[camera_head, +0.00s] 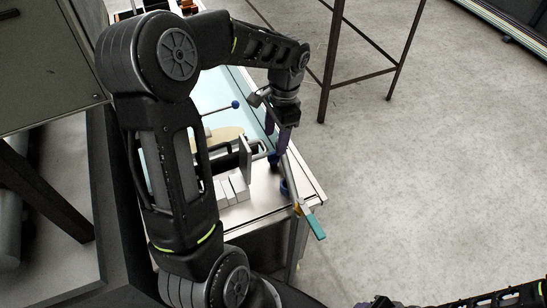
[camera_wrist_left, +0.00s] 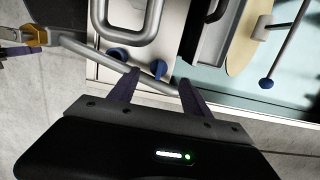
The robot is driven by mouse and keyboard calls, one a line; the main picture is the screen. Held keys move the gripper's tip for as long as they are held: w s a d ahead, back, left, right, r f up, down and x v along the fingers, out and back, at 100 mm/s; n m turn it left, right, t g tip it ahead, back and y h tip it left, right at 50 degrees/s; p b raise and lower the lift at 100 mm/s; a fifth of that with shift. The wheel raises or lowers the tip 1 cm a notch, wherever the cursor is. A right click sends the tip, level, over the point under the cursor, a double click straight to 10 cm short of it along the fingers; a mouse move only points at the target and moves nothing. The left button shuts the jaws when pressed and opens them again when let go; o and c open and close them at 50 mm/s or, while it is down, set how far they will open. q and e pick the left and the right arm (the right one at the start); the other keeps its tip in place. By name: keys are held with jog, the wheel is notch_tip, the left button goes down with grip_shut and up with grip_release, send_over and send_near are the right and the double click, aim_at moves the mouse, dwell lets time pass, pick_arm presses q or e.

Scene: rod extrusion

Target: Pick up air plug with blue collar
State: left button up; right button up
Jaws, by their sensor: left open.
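Two blue round parts show at the table's edge: one (camera_wrist_left: 118,53) on the white table side and one (camera_wrist_left: 158,68) beside the grey tube, between my left fingertips in the wrist view. They also show in the head view, the upper one (camera_head: 272,158) just below my left fingers and the lower one (camera_head: 284,187). I cannot tell which is the air plug's collar. My left gripper (camera_wrist_left: 158,77) is open, its fingers pointing down at the tube; it also shows in the head view (camera_head: 277,142). My right arm shows dark at the bottom right edge; its fingers are unclear.
The grey tube (camera_wrist_left: 85,52) runs along the table edge to a yellow fitting (camera_wrist_left: 35,36) and a teal handle (camera_head: 315,227). A blue-knobbed rod (camera_head: 235,104), a tan disc and metal blocks (camera_head: 232,188) are on the table. Open floor lies to the right.

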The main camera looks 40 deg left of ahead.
aim_at(274, 152)
pick_arm(q)
jog(key=shift+s+f, duration=0.1)
jog(key=shift+f, duration=0.85)
jog(key=shift+f, duration=0.1)
jog(key=f, duration=0.5)
jog(key=shift+s+a, duration=0.1)
jog(key=shift+s, duration=0.1)
jog(key=shift+c, duration=0.5)
grip_shut()
